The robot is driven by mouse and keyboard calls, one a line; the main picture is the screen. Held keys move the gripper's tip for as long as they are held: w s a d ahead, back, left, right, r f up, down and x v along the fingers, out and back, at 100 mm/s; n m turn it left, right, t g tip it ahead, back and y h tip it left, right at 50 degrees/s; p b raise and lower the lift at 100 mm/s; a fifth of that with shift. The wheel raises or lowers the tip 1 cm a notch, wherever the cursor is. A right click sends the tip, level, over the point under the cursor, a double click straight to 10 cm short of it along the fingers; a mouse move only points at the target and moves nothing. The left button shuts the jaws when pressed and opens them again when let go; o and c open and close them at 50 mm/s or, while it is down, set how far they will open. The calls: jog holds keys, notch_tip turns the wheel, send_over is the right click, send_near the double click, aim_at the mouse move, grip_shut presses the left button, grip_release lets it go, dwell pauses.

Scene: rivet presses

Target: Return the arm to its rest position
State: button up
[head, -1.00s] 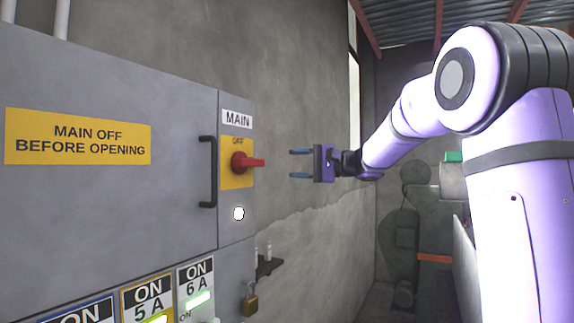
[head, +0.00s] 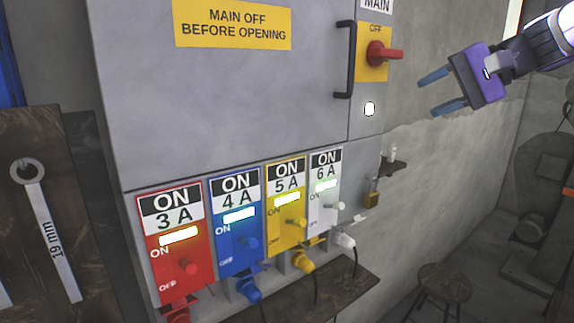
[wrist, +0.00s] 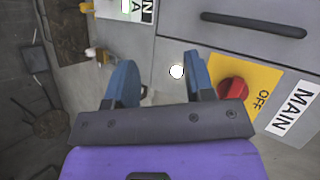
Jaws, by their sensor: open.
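My gripper (head: 442,92) is purple with two blue fingers. It is open and empty, held in the air to the right of the electrical cabinet (head: 150,100) in the head view. The red main switch handle (head: 384,54) sits on a yellow plate at the cabinet's right side, apart from my fingers, and its grip points right. In the wrist view my open fingers (wrist: 160,80) show with nothing between them, and the red switch (wrist: 233,92) lies to their right. Most of my arm is out of the head view.
A black door handle (head: 344,60) stands out beside the switch. Below are several lit breaker panels, such as the red one (head: 162,256), with plugs and cables. A padlock (head: 371,193) hangs at the cabinet's right edge. A stool (head: 445,284) stands on the floor at the lower right.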

jog(key=s+d+f+n+h, duration=0.1)
jog(key=s+f+h, duration=0.4)
jog(key=s, duration=0.6)
jog(key=s+d+f+n+h, duration=0.2)
jog(key=s+f+h, duration=0.3)
jog(key=s+f, duration=0.4)
jog(key=shift+s+d+n+h, duration=0.2)
jog(key=shift+s+n+h, duration=0.1)
jog(key=shift+s+n, duration=0.6)
